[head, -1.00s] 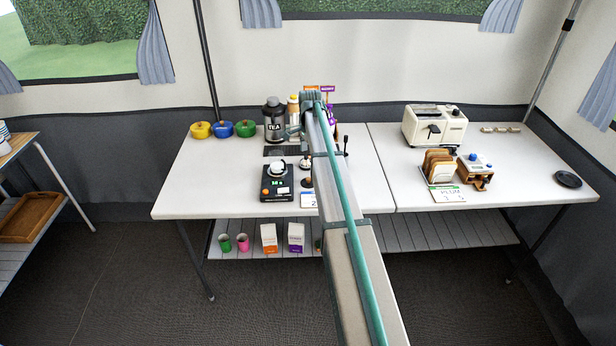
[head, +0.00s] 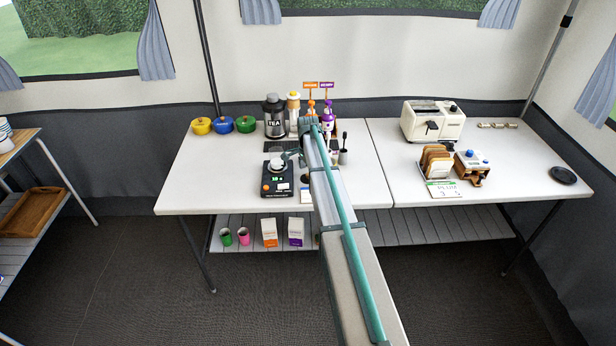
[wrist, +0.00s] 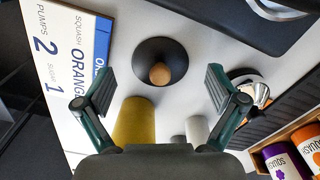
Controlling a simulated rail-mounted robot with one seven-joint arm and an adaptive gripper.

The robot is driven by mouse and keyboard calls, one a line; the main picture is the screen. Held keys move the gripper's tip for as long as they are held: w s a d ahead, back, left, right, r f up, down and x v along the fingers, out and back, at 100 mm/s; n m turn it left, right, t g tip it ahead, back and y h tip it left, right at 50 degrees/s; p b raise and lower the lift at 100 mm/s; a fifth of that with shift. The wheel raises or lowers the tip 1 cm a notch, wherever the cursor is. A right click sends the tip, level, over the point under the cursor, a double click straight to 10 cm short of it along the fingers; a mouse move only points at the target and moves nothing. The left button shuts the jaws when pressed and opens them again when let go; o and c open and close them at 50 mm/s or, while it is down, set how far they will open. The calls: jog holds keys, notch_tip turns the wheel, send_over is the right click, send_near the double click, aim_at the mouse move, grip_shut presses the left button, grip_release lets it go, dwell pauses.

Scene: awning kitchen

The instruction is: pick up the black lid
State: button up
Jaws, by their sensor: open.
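The black lid (wrist: 160,50) is in the wrist view, a dark round disc with a light wooden knob (wrist: 160,73) in its middle. It lies flat on the white table top. My gripper (wrist: 159,84) is open, with its two teal-backed fingers on either side of the view and the lid's knob between them. The fingers appear apart from the lid; their exact height above it is hard to tell.
An orange squash card (wrist: 65,65) lies left of the lid. A yellow cylinder (wrist: 133,122) and a white one (wrist: 197,130) stand near the fingers. A shiny metal item (wrist: 250,88) is on the right. A black kitchen scale (head: 278,181) stands near my arm.

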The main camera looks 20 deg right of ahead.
jog(key=shift+f, duration=0.15)
jog(key=shift+c, duration=0.2)
grip_shut()
dwell(0.3)
